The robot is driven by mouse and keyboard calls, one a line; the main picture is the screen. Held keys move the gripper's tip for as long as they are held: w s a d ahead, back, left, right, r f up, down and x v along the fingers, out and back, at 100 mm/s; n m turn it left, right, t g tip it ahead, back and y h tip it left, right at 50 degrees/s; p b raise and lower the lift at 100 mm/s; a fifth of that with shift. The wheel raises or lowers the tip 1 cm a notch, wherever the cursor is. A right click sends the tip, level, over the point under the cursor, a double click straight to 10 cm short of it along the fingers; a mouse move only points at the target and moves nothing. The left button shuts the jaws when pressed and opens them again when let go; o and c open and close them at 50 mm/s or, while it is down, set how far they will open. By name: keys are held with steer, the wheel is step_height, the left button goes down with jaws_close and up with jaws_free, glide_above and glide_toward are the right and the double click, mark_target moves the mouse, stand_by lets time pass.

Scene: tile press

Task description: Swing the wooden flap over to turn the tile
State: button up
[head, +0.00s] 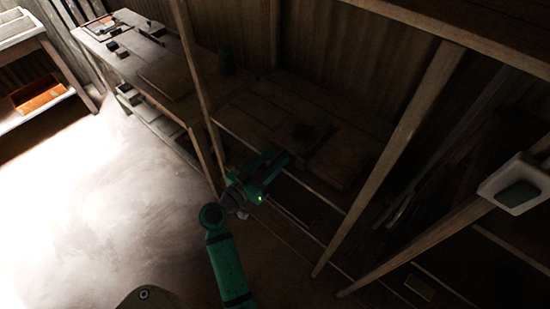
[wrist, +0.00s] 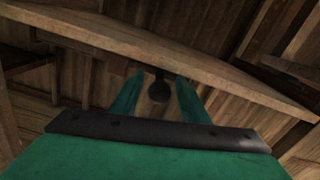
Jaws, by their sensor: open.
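My gripper (head: 280,159) is open at the front edge of the shaded wooden bench (head: 255,118). Its two green fingers also show in the wrist view (wrist: 159,80). A flat wooden board (head: 340,160), perhaps the flap, lies on the bench to the right of the gripper; the dim light hides its details. A small dark block (head: 304,132) lies just beyond the gripper; I cannot tell whether it is the tile. In the wrist view a dark round knob-like thing (wrist: 158,91) shows between the fingers, below a long wooden edge (wrist: 225,72). I cannot tell whether the fingers touch it.
Slanting wooden posts stand left (head: 197,85) and right (head: 392,155) of the gripper. A lit bench (head: 118,60) with tools is at the upper left. A shelf with an orange box (head: 37,96) is at the far left. A white tray (head: 517,185) is at the right. The pale floor at left is clear.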

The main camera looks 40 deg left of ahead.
steer(key=shift+w+d, duration=0.1)
steer(key=shift+w, duration=0.35)
steer(key=shift+c, duration=0.2)
jaws_close()
